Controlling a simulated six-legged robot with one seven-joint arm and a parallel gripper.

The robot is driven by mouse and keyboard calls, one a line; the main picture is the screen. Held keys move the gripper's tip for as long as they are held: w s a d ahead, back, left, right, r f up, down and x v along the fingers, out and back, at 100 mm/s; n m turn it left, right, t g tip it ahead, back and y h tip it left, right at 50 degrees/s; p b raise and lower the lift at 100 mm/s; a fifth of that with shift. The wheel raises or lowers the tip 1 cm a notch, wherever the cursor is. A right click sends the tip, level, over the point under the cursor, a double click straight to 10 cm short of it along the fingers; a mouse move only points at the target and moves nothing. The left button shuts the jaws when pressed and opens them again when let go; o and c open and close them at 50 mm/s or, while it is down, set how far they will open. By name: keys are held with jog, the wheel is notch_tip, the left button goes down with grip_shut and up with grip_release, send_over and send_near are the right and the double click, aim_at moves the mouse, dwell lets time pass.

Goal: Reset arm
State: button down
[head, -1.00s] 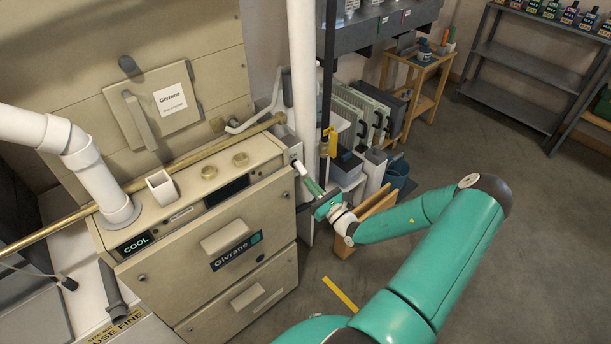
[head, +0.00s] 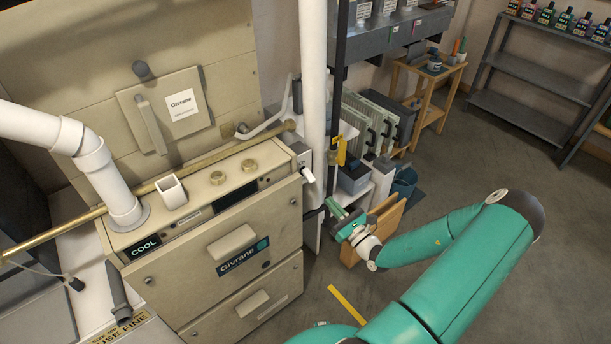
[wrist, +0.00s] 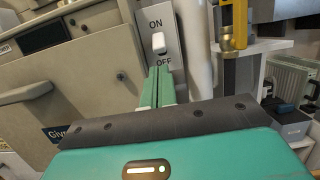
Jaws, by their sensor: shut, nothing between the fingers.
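My gripper (head: 334,206) is in front of the right side of the furnace (head: 225,235), its green fingers together and empty. In the wrist view the fingers (wrist: 158,86) point up at a switch with a white lever (wrist: 158,42), marked ON above and OFF below. In the head view the white lever (head: 308,177) sticks out from the furnace's right side, pointing down. A visible gap separates it from my fingertips. My green arm reaches in from the lower right.
A white vertical pipe (head: 314,90) and a yellow-handled valve (head: 340,152) stand just behind the switch. A wooden crate-like piece (head: 385,222) is close behind my gripper. Shelves (head: 530,85) stand at the back right. The floor (head: 480,165) on the right is open.

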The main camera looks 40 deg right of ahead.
jog(key=s+a+r+n+g+y, duration=0.1)
jog(key=a+r+n+g+y, duration=0.45)
jog(key=a+n+g, duration=0.45)
jog(key=a+r+n+g+y, duration=0.5)
jog(key=a+r+n+g, duration=0.2)
jog(key=a+n, duration=0.6)
jog(key=s+a+r+n+t+h, duration=0.1)
jog(key=s+a+r+n+h, duration=0.3)
jog(key=r, duration=0.5)
jog(key=s+a+r+n+h, duration=0.4)
jog(key=s+r+n+h, duration=0.3)
jog(key=r, duration=0.3)
jog(key=shift+s+n+t, duration=0.4)
jog(key=shift+s+n, duration=0.15)
jog(key=shift+n, duration=0.25)
